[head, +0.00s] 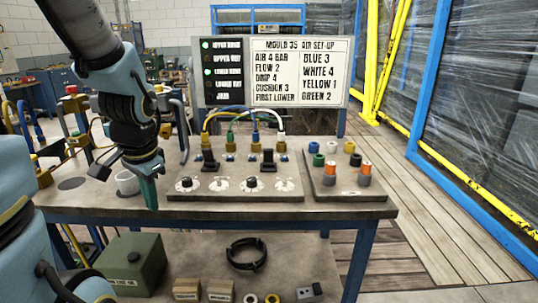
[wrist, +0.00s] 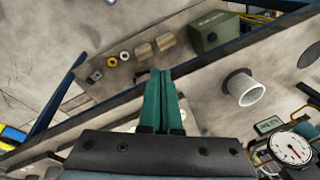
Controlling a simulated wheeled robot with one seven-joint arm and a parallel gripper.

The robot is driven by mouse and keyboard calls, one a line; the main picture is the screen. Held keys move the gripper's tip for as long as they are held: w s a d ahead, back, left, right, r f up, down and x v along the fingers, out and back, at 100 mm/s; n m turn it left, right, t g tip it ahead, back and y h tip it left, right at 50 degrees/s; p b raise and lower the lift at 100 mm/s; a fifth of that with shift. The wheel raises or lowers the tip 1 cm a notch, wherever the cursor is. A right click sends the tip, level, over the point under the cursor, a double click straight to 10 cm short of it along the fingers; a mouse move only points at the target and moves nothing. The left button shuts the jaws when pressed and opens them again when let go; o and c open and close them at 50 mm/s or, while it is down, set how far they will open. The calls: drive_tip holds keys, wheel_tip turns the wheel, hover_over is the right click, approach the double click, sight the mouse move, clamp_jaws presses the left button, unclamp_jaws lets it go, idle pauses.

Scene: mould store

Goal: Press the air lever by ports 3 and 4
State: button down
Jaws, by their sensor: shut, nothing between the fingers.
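The air panel (head: 235,190) lies on the table with a row of brass ports carrying yellow, green, blue and white hoses. A black lever (head: 268,160) stands between the two right-hand ports, where the blue hose (head: 254,132) and white hose (head: 279,125) end. Another black lever (head: 209,160) stands by the left-hand ports. Port numbers are too small to read. My gripper (head: 150,203) points down at the table's front left, left of the panel and well apart from both levers. Its teal fingers are together and empty in the wrist view (wrist: 163,75).
A white cup (head: 127,183) stands close behind my gripper. A block with coloured caps (head: 345,190) lies right of the panel. The board (head: 299,70) lists blue 3, white 4, yellow 1, green 2. A green box (head: 135,262) and small parts sit on the lower shelf.

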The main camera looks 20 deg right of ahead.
sight(268, 157)
drive_tip(key=d+r+m+t+h, duration=0.1)
drive_tip(key=d+r+m+t, duration=0.1)
drive_tip(key=d+m, duration=1.1)
drive_tip(key=s+d+r+m+t+h, duration=0.1)
drive_tip(key=d+r+m, duration=0.4)
drive_tip(key=d+m, duration=0.8)
drive_tip(key=m+t+h, duration=0.1)
drive_tip(key=m, duration=0.3)
drive_tip(key=shift+d+r+h+b, duration=0.25)
drive_tip(key=shift+d+h+b, duration=0.05)
drive_tip(key=shift+d, duration=0.1)
drive_tip(key=shift+f, duration=0.1)
drive_tip(key=b+x, duration=0.3)
drive_tip(key=x, duration=0.6)
drive_tip(key=shift+w+f, duration=0.3)
drive_tip(key=shift+f, duration=0.05)
drive_tip(key=shift+w+d+r+p, duration=0.25)
drive_tip(key=shift+w+r+p, duration=0.1)
drive_tip(key=shift+w, duration=0.2)
drive_tip(key=shift+w+d+r+p, duration=0.25)
drive_tip(key=shift+w+r+p, duration=0.1)
drive_tip(key=shift+w, duration=0.2)
drive_tip(key=shift+w+d+r, duration=0.2)
drive_tip(key=shift+w+d, duration=0.15)
drive_tip(key=shift+w, duration=0.35)
drive_tip(key=shift+r+p, duration=0.15)
drive_tip(key=shift+p, duration=0.4)
